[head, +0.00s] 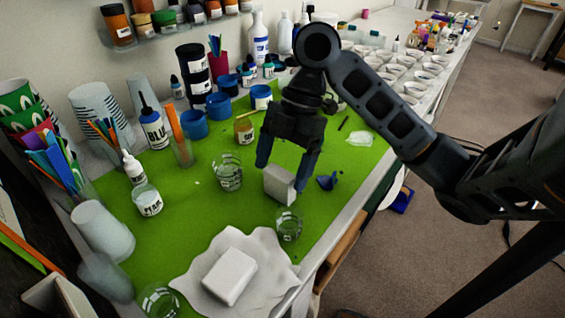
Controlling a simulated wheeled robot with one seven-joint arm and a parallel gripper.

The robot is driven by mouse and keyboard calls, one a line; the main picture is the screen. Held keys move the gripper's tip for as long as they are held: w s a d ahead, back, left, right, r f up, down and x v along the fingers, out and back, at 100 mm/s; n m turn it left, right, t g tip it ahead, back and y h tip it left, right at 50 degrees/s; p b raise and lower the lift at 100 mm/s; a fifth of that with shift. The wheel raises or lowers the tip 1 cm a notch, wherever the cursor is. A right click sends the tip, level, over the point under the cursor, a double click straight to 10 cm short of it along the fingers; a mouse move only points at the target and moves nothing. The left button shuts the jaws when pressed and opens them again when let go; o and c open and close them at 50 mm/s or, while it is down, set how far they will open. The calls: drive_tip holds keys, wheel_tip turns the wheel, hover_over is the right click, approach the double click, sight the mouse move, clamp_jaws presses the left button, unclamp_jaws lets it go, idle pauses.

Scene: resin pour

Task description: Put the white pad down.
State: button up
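A small white-grey pad (278,186) is between the fingertips of my gripper (282,175), near the right part of the green mat. The fingers point down and are spread to the pad's width, with one at its left edge and one at its right edge. The gripper looks shut on it. Whether the pad's underside touches the mat is not clear. A second white block (230,275) lies on a crumpled white sheet (262,247) at the front.
The green mat (215,260) has clear patches left of the pad. A glass (228,172) stands to the left and another glass (289,225) stands just in front. A blue crumpled piece (327,181) lies to the right. Bottles, cups and jars crowd the left and back.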

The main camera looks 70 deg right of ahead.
drive_tip(key=v, duration=1.2)
drive_tip(key=shift+r, duration=0.1)
idle(0.4)
